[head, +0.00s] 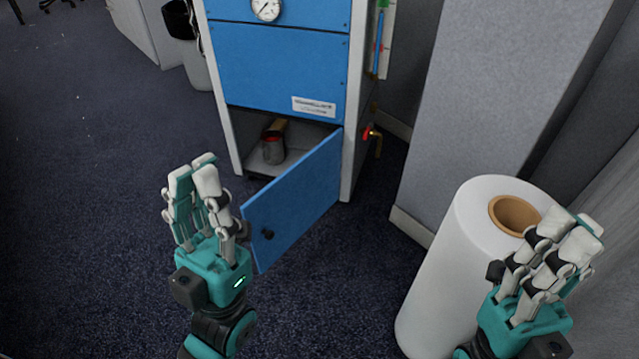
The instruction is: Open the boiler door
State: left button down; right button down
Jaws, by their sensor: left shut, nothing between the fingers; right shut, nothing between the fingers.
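The boiler (280,62) is a blue and white cabinet at the top middle of the head view. Its blue lower door (300,188) stands swung open towards me, hinged on the right side. My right gripper (566,232) is shut and empty, in front of the white roll.
A large white roll (455,255) with a brown core stands at the lower right. A grey pillar (490,110) rises behind it. A red-handled tap (372,134) sticks out on the boiler's right side. Carpet (90,200) is clear on the left.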

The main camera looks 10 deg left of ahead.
aim_at(285, 210)
jog(key=i+j+z, duration=0.15)
jog(key=j+z, duration=0.3)
jog(key=i+j+z, duration=0.1)
jog(key=j+z, duration=0.55)
jog(key=z, duration=0.2)
jog(key=j+z, duration=0.4)
jog(key=k+j+z, duration=0.15)
jog(key=j+z, duration=0.3)
jog(key=k+j, duration=0.15)
jog(key=j, duration=0.25)
jog(key=k+j+z, duration=0.1)
jog(key=j, duration=0.3)
jog(key=k+j, duration=0.25)
jog(key=j, duration=0.15)
jog(key=k+j+z, duration=0.1)
jog(key=j, duration=0.3)
jog(key=k+j, duration=0.25)
jog(key=j, duration=0.15)
jog(key=k+j+z, duration=0.1)
jog(key=j, duration=0.3)
jog(key=k+j, duration=0.25)
jog(key=j+z, duration=0.05)
jog(key=j, duration=0.05)
